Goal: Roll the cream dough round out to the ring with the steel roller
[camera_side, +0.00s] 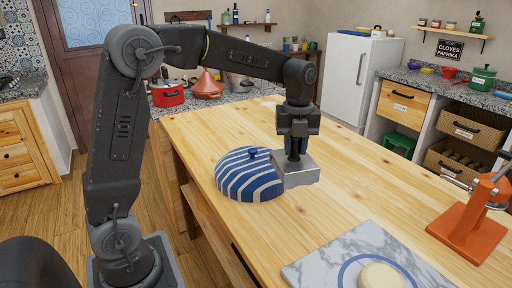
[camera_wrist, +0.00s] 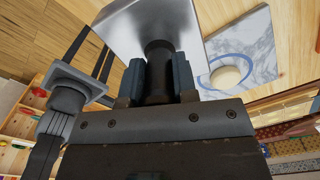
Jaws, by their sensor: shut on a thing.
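My gripper (camera_side: 294,150) is shut on the dark upright handle of the steel roller (camera_side: 298,173), a blocky shiny metal body below the fingers. In the wrist view the handle stands between the two fingers (camera_wrist: 159,82), with the steel body (camera_wrist: 150,27) beyond. I cannot tell whether it touches the table. The cream dough round (camera_side: 382,276) lies on a grey-white marble slab (camera_side: 325,262) at the front right, inside a larger blue ring (camera_side: 348,268). The dough (camera_wrist: 226,77), ring (camera_wrist: 243,57) and slab (camera_wrist: 262,40) also show in the wrist view, apart from the roller.
A blue-and-white striped dome (camera_side: 250,180) stands immediately left of the roller, close to or touching it. An orange stand (camera_side: 466,222) is at the table's right. The wooden table (camera_side: 350,185) is clear between roller and slab. A red pot (camera_side: 167,94) stands on the back counter.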

